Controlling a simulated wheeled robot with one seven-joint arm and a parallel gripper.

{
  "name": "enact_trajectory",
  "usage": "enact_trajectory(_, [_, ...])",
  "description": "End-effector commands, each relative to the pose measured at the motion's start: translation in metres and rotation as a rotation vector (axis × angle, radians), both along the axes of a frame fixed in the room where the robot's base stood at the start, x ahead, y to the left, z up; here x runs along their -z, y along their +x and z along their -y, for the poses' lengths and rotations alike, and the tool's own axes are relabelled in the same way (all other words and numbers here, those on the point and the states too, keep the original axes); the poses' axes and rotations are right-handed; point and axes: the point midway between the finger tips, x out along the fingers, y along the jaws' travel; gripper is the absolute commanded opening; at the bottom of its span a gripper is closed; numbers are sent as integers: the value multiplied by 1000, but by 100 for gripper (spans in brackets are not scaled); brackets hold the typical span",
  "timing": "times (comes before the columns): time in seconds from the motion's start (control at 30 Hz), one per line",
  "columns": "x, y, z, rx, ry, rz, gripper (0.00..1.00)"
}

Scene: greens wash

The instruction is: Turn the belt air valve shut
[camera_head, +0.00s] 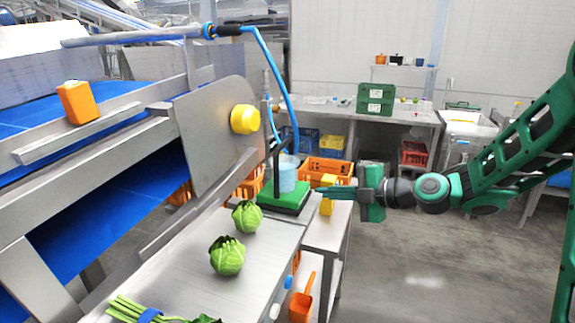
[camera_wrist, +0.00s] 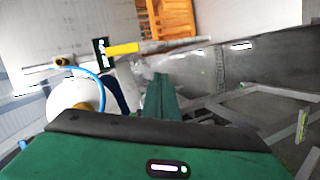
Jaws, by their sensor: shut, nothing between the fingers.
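A yellow lever (camera_head: 328,181), which looks like the belt air valve's handle, stands upright beside the green scale at the bench's right end. In the wrist view a yellow lever (camera_wrist: 122,48) lies beyond my fingers, in line with a grey bar or pipe; I cannot tell for certain that it is the same piece. My gripper (camera_head: 322,193) points left with its green fingers shut and empty. In the head view the fingertips overlap the yellow lever; contact is not clear. In the wrist view my gripper (camera_wrist: 160,80) shows its fingers together, apart from the yellow lever.
A green scale (camera_head: 285,198) bears a pale blue bucket (camera_head: 287,178). Cabbages (camera_head: 227,256) lie on the steel bench (camera_head: 180,265). A yellow round knob (camera_head: 245,119) sits on the conveyor's side plate. An orange scoop (camera_head: 302,300) hangs at the bench edge. The floor at right is clear.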

Motion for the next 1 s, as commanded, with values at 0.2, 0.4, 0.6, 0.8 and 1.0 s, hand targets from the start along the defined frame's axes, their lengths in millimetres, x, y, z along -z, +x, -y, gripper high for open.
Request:
enact_trajectory(0.2, [-34, 24, -20, -38, 81, 290, 0])
enact_trajectory(0.4, [-47, 32, -26, -34, 101, 382, 0])
enact_trajectory(0.6, [-48, 45, -47, -38, 102, 387, 0])
enact_trajectory(0.8, [-47, 65, -76, -37, 101, 385, 0])
enact_trajectory(1.0, [-47, 80, -97, -35, 100, 383, 0])
